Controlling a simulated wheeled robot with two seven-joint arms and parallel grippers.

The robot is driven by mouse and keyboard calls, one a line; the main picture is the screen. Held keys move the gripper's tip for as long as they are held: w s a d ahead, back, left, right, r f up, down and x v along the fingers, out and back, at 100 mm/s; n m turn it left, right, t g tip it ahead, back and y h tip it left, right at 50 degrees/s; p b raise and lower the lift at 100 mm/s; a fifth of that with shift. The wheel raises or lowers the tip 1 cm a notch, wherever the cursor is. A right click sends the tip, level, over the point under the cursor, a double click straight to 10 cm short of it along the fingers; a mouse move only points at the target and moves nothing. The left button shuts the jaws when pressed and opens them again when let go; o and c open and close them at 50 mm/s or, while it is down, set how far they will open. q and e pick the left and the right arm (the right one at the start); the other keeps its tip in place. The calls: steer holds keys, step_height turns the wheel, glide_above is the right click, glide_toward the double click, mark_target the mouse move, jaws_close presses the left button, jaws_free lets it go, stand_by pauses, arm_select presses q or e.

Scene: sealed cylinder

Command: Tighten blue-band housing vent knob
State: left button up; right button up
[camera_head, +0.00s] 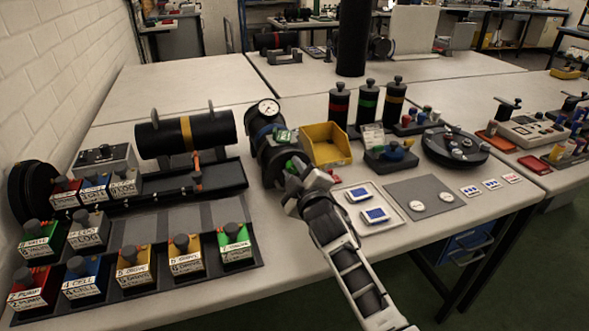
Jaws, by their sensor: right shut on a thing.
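The blue-band housing (263,128) is a dark cylinder with a round white gauge (269,107) on top, standing near the middle of the table. A blue band shows just below the gauge. My right arm comes in from the lower right. Its gripper (291,172) is at the front of the housing, low on its right side, and is shut. What it grips is mostly covered by the gripper itself; by its place it appears to be the vent knob. Whether the knob is turned cannot be seen. My left gripper is not in view.
A yellow bin (326,146) stands close on the right of the housing. A black rack with a yellow-banded cylinder (187,134) is to the left. A tray with blue-white cards (375,215) lies right of my arm. Several labelled blocks (133,269) fill the front left.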

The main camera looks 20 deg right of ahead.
steer(key=m+p, duration=0.1)
steer(key=m, duration=0.3)
steer(key=shift+m+p, duration=0.4)
steer(key=shift+m, duration=1.3)
steer(key=o, duration=1)
steer(key=shift+s, duration=0.1)
steer(key=s, duration=1.5)
steer(key=shift+s+d, duration=0.25)
steer(key=shift+s, duration=0.1)
